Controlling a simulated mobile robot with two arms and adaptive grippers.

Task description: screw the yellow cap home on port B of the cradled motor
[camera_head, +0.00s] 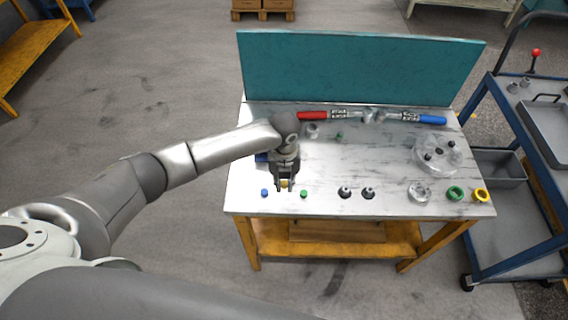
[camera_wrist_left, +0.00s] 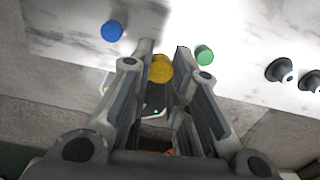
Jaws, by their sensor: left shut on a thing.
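My left gripper (camera_head: 285,186) points down over the front left of the workbench, shut on a small yellow cap (camera_head: 284,184). In the left wrist view the yellow cap (camera_wrist_left: 160,68) sits between the fingertips (camera_wrist_left: 165,60), between a blue cap (camera_wrist_left: 112,31) and a green cap (camera_wrist_left: 204,55). I cannot tell if the cap touches the bench. A blue part (camera_head: 261,157) shows behind the gripper, mostly hidden by it; I cannot tell whether it belongs to the motor. Port B is not identifiable. My right gripper is not in view.
Along the bench front (camera_head: 325,206) stand two black fittings (camera_head: 357,193), a clear ring (camera_head: 419,193), a green ring (camera_head: 455,193) and a yellow ring (camera_head: 481,195). A round plate with black knobs (camera_head: 437,155) lies right. Red-handled (camera_head: 312,115) and blue-handled (camera_head: 433,119) tools lie behind. The middle is mostly clear.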

